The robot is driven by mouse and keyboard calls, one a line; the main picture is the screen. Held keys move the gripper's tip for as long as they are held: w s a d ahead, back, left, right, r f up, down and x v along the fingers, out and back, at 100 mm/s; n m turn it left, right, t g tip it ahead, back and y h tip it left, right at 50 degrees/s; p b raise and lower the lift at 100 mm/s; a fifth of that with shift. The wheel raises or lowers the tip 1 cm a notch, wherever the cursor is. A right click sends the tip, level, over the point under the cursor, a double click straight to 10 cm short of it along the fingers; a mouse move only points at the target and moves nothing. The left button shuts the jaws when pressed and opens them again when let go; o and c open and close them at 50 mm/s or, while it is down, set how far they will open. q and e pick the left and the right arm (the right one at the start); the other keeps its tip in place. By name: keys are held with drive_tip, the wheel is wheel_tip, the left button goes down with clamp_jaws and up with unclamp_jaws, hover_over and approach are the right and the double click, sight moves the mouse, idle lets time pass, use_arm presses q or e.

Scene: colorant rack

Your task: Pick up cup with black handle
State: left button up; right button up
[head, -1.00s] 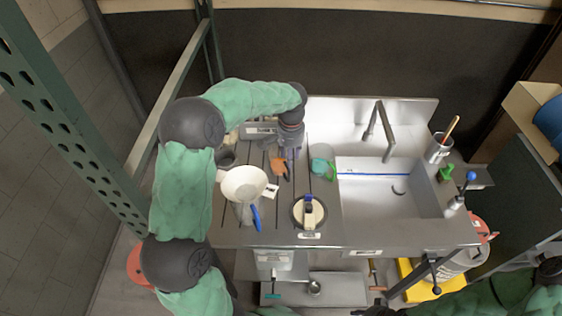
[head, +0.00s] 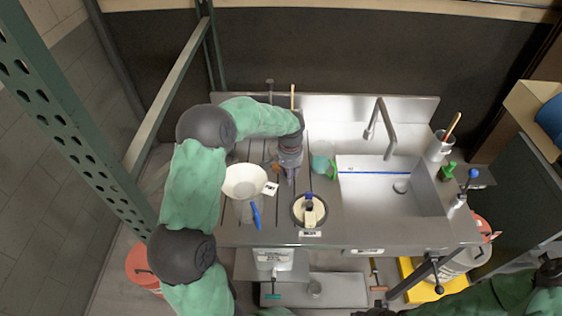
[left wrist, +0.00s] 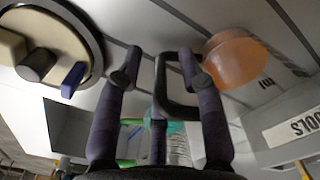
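The cup with the black handle is a small orange cup (left wrist: 236,60) in the left wrist view, right of my fingers. Its black looped handle (left wrist: 163,85) reaches in between the two fingers. In the head view only a bit of orange (head: 271,167) shows beside my gripper. My left gripper (head: 290,178) points down over the slatted counter. In the left wrist view its fingers (left wrist: 160,75) are apart, with visible space on both sides of the handle. My right arm shows at the lower right edge of the head view; its gripper is not seen.
A white funnel-like bowl (head: 244,181) stands left of my gripper. A round dish (head: 322,211) with a blue-capped item is in front. A clear cup with green handle (head: 321,163) is close on the right. The sink (head: 385,215) and faucet (head: 380,125) lie further right.

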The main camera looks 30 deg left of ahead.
use_arm(q)
clamp_jaws()
drive_tip(key=shift+r, duration=0.25)
